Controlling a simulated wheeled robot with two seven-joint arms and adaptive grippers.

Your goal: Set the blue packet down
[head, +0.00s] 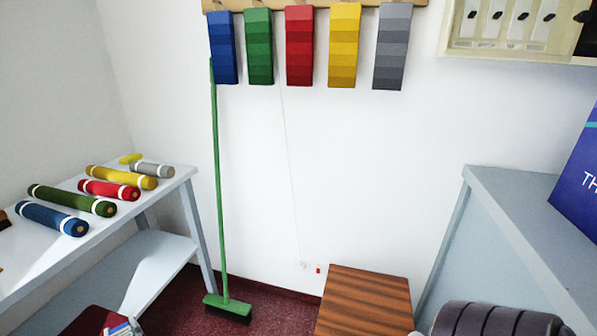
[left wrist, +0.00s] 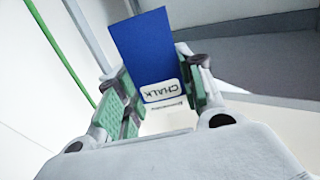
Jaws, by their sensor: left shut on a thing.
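The blue packet (left wrist: 145,45) is in the left wrist view, with a white label that reads CHALK upside down. My left gripper (left wrist: 162,92) is shut on it, with green pads on either side. The packet sticks out beyond the fingertips, and its lower end is near the palm. In the left wrist view it is held in the air, with a grey surface behind it to the right. Neither gripper nor the packet shows in the head view.
A pale table (head: 20,258) at left carries several coloured rolls. A grey-blue counter (head: 508,192) at right carries a blue box (head: 580,185). Between them are a green broom (head: 218,190) and a brown wooden top (head: 365,300). Coloured swatches hang on the wall.

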